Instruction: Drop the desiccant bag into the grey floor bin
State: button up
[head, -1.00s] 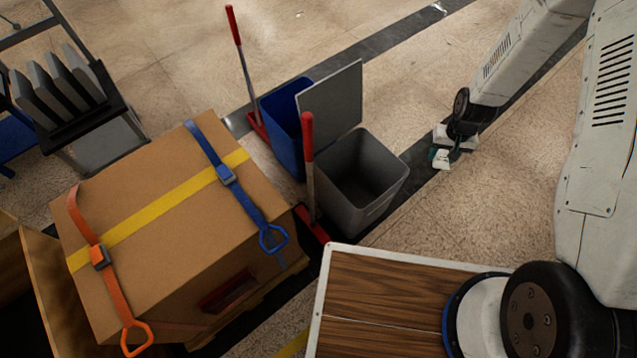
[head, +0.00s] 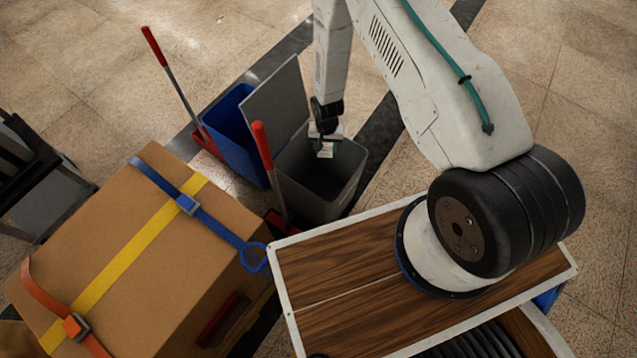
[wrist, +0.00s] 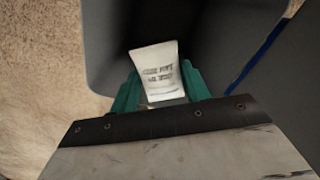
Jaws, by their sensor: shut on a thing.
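The desiccant bag (wrist: 158,72) is a small white packet with dark print. My gripper (wrist: 160,92) has green fingers and is shut on it, one finger on each side. In the head view my gripper (head: 325,145) holds the bag (head: 326,151) over the grey floor bin (head: 338,193), near its back left rim. The bin is open, with its grey lid (head: 277,104) tilted up at the back left. In the wrist view the bin's dark inside (wrist: 200,40) lies behind the bag. The bin's floor is too dark to make out.
A blue bin (head: 230,126) stands beside the grey one. Two red-handled tools (head: 262,146) stand near the bins. A strapped cardboard box (head: 140,240) is at the lower left. A wooden-topped surface (head: 345,262) is in front; open floor lies to the right.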

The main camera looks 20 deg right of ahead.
jog(key=shift+f, duration=2.8)
jog(key=o, duration=1.1)
jog(key=shift+c, duration=0.2)
jog(key=shift+r, duration=0.1)
notch_tip(320, 180, up, 8)
jog(key=shift+f, duration=0.15)
